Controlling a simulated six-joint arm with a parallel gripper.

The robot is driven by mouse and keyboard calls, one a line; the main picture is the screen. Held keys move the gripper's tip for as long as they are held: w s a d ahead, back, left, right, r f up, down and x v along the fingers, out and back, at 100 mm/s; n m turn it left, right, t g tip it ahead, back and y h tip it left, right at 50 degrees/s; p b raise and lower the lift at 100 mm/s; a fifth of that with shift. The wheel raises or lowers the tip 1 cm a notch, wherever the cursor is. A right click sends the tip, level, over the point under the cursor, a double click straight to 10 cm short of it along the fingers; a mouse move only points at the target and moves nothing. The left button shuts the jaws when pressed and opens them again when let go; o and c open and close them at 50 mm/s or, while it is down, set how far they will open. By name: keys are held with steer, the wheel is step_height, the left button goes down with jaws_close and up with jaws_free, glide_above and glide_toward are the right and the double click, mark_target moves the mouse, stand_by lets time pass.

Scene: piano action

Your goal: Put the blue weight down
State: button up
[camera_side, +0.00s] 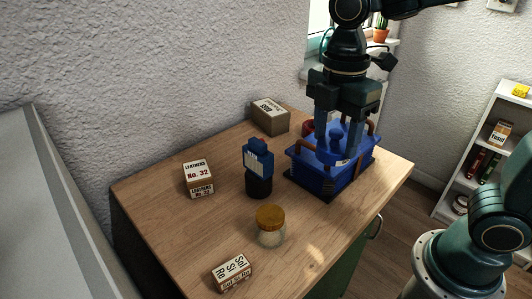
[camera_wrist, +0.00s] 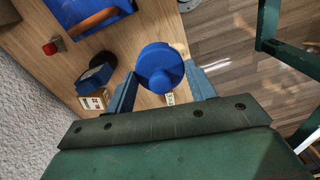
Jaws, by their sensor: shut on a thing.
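The blue weight (camera_side: 337,132), round with a knob on top, is between the fingers of my gripper (camera_side: 338,150) in the side view. It also shows in the wrist view (camera_wrist: 158,62), between the two fingertips (camera_wrist: 160,88). My gripper is shut on it and points down. In the side view the weight overlaps the blue tray (camera_side: 318,180), which has brown handles. In the wrist view the tray (camera_wrist: 62,10) lies apart from the weight, to the upper left. The weight's underside is hidden, so I cannot tell its height.
Labelled boxes lie at the left (camera_side: 198,178), back (camera_side: 270,116) and front (camera_side: 232,271). Bare wood (camera_side: 225,215) shows between them.

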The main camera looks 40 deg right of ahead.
steer(key=w+a+n, duration=0.4)
steer(key=w+a, duration=1.1)
steer(key=a, duration=0.3)
steer(key=shift+w+r, duration=0.2)
steer(key=shift+w, duration=0.2)
steer(key=shift+f, duration=0.1)
step_height(320, 180, down, 16)
steer(key=shift+r, duration=0.2)
steer(key=shift+d+f, duration=0.1)
steer(key=shift+f, duration=2)
steer(key=shift+f, duration=0.15)
